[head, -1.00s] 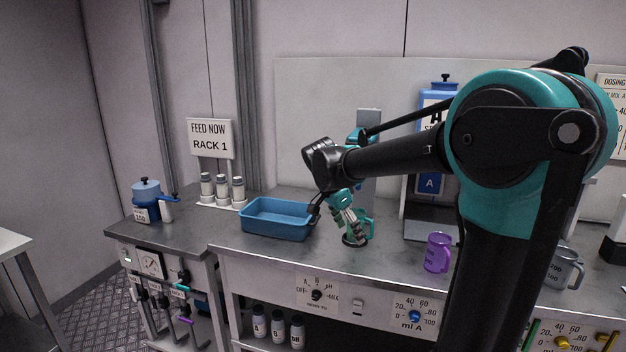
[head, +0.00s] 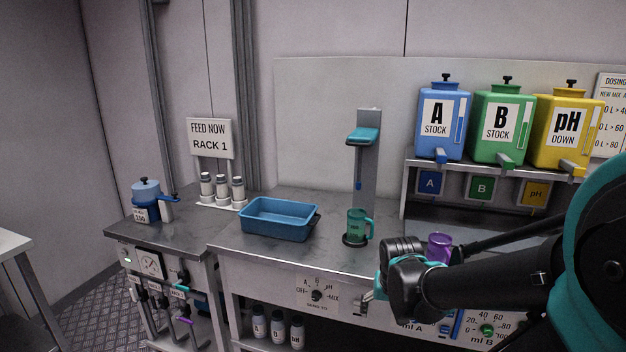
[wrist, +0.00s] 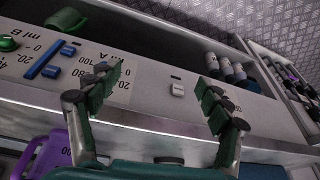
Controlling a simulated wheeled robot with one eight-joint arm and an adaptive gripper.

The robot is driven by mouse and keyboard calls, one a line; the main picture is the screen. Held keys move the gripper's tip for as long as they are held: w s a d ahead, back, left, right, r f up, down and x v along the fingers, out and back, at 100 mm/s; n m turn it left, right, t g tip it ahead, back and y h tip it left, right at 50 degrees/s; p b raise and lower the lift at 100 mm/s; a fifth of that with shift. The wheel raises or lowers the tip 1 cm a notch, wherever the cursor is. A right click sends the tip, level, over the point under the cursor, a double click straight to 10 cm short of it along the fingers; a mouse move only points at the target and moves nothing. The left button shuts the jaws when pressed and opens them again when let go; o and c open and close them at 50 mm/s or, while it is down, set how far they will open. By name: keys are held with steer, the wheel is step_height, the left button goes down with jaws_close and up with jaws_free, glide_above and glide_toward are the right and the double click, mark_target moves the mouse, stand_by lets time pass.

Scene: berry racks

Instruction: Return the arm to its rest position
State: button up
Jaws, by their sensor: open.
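My gripper (wrist: 160,92) is open and empty in the wrist view, its two fingers spread in front of the counter's front panel. In the head view my arm is folded low at the right, and its wrist hangs at the counter's front edge; the fingers are mostly hidden there. The green mug (head: 356,225) stands upright on the round base of the dispenser stand (head: 367,165), apart from my gripper. The purple mug (head: 439,246) is behind my arm and partly hidden; it also shows at the lower left of the wrist view (wrist: 52,152).
A blue tray (head: 280,232) sits on the counter left of the green mug. Blue, green and yellow stock tanks (head: 503,120) stand on the shelf at right. Several white bottles (head: 222,190) are at the back left. The counter between tray and green mug is clear.

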steer(key=s+f+n, duration=0.2)
steer(key=s, duration=0.1)
steer(key=shift+s+d+f+t, duration=0.2)
steer(key=shift+s+f+t, duration=0.1)
steer(key=shift+f, duration=0.1)
steer(key=shift+c, duration=0.3)
